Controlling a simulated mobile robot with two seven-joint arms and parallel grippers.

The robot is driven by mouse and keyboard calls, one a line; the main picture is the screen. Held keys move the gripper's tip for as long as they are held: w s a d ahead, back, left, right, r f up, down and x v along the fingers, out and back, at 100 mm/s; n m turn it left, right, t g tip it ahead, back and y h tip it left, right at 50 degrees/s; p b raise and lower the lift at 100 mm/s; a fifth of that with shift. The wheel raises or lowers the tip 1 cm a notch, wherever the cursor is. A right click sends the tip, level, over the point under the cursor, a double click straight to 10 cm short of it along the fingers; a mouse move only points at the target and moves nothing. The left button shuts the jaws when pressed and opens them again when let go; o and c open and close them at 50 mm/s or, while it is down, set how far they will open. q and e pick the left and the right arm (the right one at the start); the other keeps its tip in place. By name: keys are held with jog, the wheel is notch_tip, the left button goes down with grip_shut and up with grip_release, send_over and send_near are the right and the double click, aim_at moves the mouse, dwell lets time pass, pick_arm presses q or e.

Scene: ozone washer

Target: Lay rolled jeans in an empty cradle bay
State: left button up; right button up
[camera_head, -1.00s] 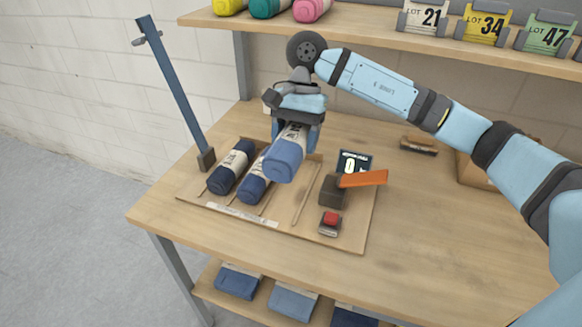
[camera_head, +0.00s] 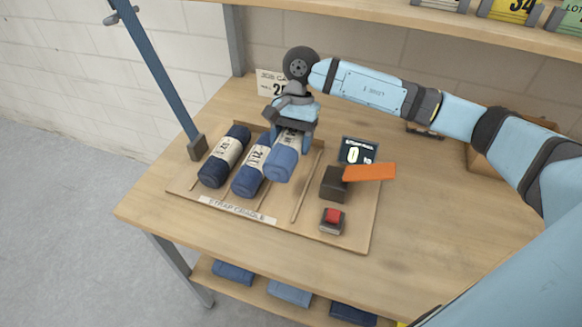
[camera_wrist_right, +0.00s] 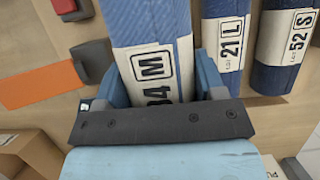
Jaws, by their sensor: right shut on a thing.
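My right gripper (camera_head: 293,128) is shut on a lighter blue rolled jeans (camera_head: 281,164) with a white band, over the right part of the strap cradle board (camera_head: 335,239). In the right wrist view the held roll (camera_wrist_right: 156,15) reads "M" and "34", between the fingers. Two darker rolls lie in bays to its left: a navy one (camera_head: 212,172) and a mid-blue one (camera_head: 246,182). In the wrist view their bands read "21 L" (camera_wrist_right: 229,40) and "52 S" (camera_wrist_right: 298,35). Whether the held roll touches the board is unclear. My left gripper is not in view.
A dark block with an orange lever (camera_head: 369,172), a red button (camera_head: 332,216) and a small display reading 0 (camera_head: 357,151) stand on the board's right. A blue post (camera_head: 160,75) rises at the left. Folded jeans (camera_head: 290,292) lie on the lower shelf. The table's right front is clear.

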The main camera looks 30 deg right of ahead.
notch_tip(320, 180, down, 10)
jog(key=shift+r+p, duration=0.2)
jog(key=shift+p, duration=0.2)
jog(key=shift+f, duration=0.1)
jog(key=o, duration=1.1)
jog(key=shift+o, duration=0.7)
jog(key=shift+w+f, duration=0.15)
jog(key=b+v, duration=0.1)
jog(key=v, duration=1.1)
jog(key=shift+r, duration=0.25)
